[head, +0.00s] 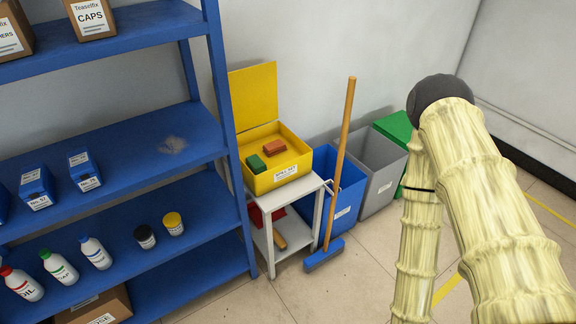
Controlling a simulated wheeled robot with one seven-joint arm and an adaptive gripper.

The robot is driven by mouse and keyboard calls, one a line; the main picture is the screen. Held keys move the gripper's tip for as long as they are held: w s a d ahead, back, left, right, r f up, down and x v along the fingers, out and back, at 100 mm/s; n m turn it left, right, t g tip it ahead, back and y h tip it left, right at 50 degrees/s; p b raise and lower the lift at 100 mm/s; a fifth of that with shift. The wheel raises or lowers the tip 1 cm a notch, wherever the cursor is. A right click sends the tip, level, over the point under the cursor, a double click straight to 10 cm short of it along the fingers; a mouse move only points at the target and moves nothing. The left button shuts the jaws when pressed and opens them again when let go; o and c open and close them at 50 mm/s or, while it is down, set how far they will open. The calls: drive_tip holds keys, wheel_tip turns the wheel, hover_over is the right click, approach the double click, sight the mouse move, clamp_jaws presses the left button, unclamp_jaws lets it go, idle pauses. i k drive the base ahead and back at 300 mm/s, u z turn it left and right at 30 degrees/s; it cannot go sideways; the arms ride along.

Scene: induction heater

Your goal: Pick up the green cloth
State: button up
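A small folded green piece, which looks like the green cloth (257,164), lies in the open yellow box (285,176) at its left front. A reddish-brown folded piece (274,147) lies just behind it to the right. The box's lid stands up at the back, and the box sits on a small white stand (292,218). My arm, in a pale sleeve, fills the right side of the head view. My gripper is not in view.
A blue shelf unit (110,142) with bottles and boxes stands close on the left. A broom (341,150) leans upright just right of the stand. Blue, grey and green bins stand behind it. The floor (350,290) in front is clear.

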sight(254, 163)
drive_tip(key=z, duration=0.65)
drive_tip(key=i, duration=1.05)
drive_tip(key=u, duration=1.8)
